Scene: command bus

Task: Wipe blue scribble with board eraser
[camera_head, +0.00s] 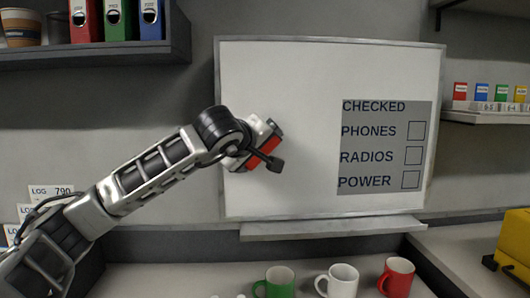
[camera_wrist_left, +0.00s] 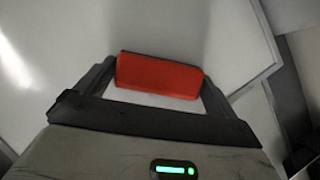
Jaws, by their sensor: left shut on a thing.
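The whiteboard (camera_head: 300,75) hangs on the wall, with a grey printed panel on its right reading CHECKED, PHONES, RADIOS and POWER beside empty boxes. My left gripper (camera_head: 262,146) is in front of the board's left half, shut on a red board eraser (camera_head: 264,151). In the left wrist view the eraser (camera_wrist_left: 160,75) sits between the two fingers, against or close to the white board; I cannot tell whether it touches. No blue scribble shows in either view; the gripper and arm cover part of the board. My right gripper is not in view.
A ledge (camera_head: 330,228) runs below the board. Green (camera_head: 279,281), white (camera_head: 342,280) and red (camera_head: 398,277) mugs stand on the counter below. A shelf with binders (camera_head: 118,20) is at upper left. A yellow case (camera_head: 515,240) is at the right.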

